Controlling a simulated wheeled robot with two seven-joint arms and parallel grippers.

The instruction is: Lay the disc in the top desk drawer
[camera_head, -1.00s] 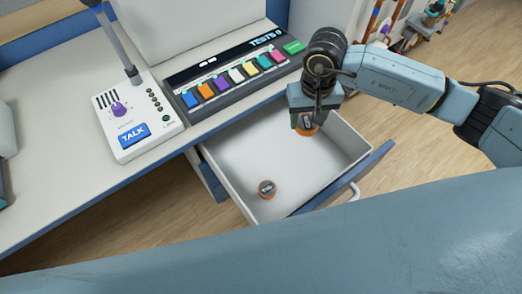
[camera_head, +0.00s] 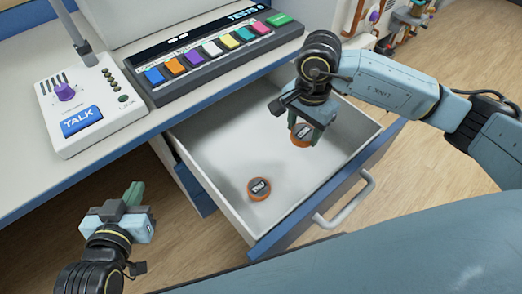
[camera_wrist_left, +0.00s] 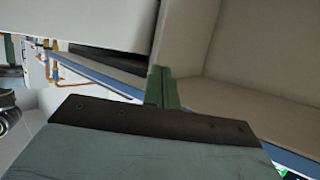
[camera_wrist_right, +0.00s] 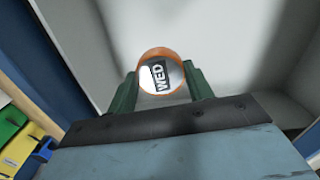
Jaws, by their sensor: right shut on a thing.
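My right gripper (camera_head: 304,126) is shut on an orange-rimmed disc (camera_head: 300,138), over the far part of the open drawer (camera_head: 213,205). In the right wrist view, this disc (camera_wrist_right: 161,72) sits between the two green fingers, with WED on its pale face. I cannot tell whether it touches the drawer floor. A second orange-rimmed disc (camera_head: 259,188), marked THU, lies on the drawer floor nearer the left front. My left gripper (camera_head: 134,191) is empty, with its fingers together, left of the drawer and apart from it.
The white desk (camera_head: 25,185) carries a TALK intercom box (camera_head: 93,105) and a strip of coloured keys (camera_head: 200,58). The drawer's blue front with its grey handle (camera_head: 345,200) juts out over the wooden floor. The middle of the drawer is bare.

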